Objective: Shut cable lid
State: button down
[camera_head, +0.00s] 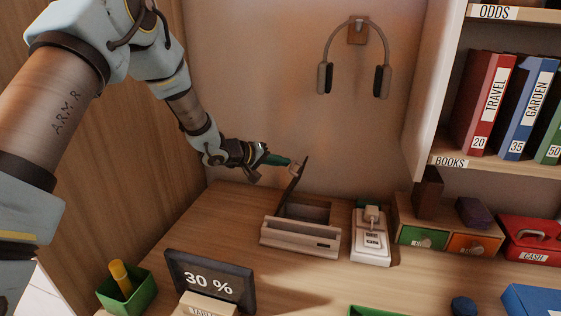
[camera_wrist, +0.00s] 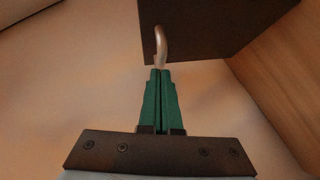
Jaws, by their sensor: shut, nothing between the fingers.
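The cable box (camera_head: 302,236) is a light wooden box on the desk near the back wall. My gripper (camera_head: 290,162) is at the lid's upper part, coming from the left. In the wrist view my green fingers (camera_wrist: 159,85) are shut together with nothing between them. Their tips are at a curved metal tab (camera_wrist: 160,42) on the lid's dark panel (camera_wrist: 205,25). I cannot tell whether they touch it.
A white power strip with a plug (camera_head: 371,238) stands right of the box. A tablet (camera_head: 212,281) showing "30 %" and a green cup (camera_head: 128,290) are in front. Drawers (camera_head: 445,238) stand right, headphones (camera_head: 355,58) hang above, and a wooden wall (camera_head: 110,180) is left.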

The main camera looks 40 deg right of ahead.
aim_at(302, 170)
jog(key=s+d+y+b, duration=0.1)
jog(key=s, duration=0.1)
jog(key=s+d+f+m+t+b, duration=0.1)
jog(key=s, duration=0.1)
jog(key=s+d+f+m+t+y+b, duration=0.1)
jog(key=s+b, duration=0.1)
jog(key=shift+d+f+y, duration=0.2)
jog(key=shift+d+y, duration=0.1)
jog(key=shift+d, duration=0.05)
jog(key=s+d+f+m+t+y+b, duration=0.3)
jog(key=f+b, duration=0.5)
jog(key=b, duration=1.3)
jog(key=shift+s+d+f+t, duration=0.4)
jog(key=shift+s+d+t, duration=0.55)
jog(key=shift+s, duration=0.95)
jog(key=shift+a+f+b, duration=0.1)
jog(key=shift+a+b, duration=0.1)
jog(key=shift+b, duration=0.1)
